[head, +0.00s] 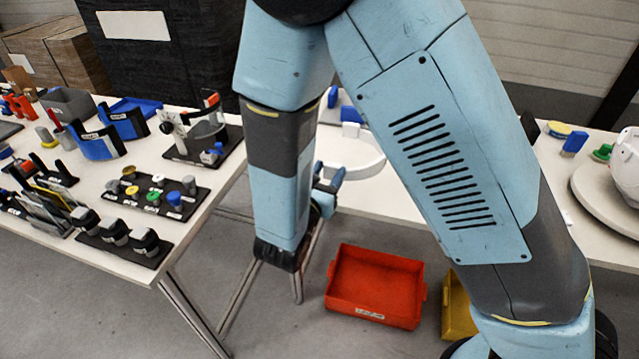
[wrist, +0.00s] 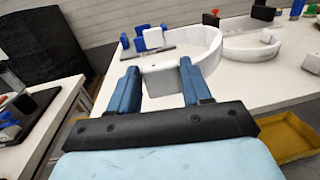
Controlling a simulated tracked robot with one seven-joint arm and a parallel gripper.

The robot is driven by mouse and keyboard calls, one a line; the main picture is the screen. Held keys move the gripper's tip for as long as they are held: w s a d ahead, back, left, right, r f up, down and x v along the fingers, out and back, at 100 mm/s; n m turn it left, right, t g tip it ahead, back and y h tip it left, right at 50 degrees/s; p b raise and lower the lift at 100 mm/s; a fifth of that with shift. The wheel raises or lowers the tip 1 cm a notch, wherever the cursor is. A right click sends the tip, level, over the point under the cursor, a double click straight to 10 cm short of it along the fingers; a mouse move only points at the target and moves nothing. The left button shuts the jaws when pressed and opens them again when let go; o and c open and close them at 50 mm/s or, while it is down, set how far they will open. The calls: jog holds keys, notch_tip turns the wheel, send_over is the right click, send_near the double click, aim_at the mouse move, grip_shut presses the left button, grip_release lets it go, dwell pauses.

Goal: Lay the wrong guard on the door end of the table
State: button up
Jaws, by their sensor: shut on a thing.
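My gripper (wrist: 160,82) has its two blue fingers on either side of the white end block of a curved white guard (wrist: 205,42), and it is shut on it. In the head view the guard (head: 352,158) shows as a pale arc over the white table, partly hidden by my arm. My gripper (head: 328,190) is at its near left end there. I cannot tell whether the guard touches the table (wrist: 275,82). Nothing in view marks the door end.
A second curved white piece (wrist: 252,48) lies farther right. A white shell (head: 627,165) sits on a round stand at right. A red bin (head: 375,285) and a yellow bin (head: 458,305) are on the floor. The left table (head: 215,195) is crowded with parts, including blue guards (head: 92,143).

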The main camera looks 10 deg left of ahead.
jog(key=w+a+f, duration=0.1)
jog(key=w+f, duration=0.1)
jog(key=w+a+f, duration=0.1)
jog(key=w+f, duration=0.1)
jog(key=w+a+f, duration=0.1)
jog(key=w+f, duration=0.1)
jog(key=shift+a+f, duration=0.3)
jog(key=shift+a, duration=0.1)
jog(key=shift+w+a+f, duration=0.15)
jog(key=shift+w+f, duration=0.05)
jog(key=shift+f, duration=1.65)
jog(key=o, duration=1.1)
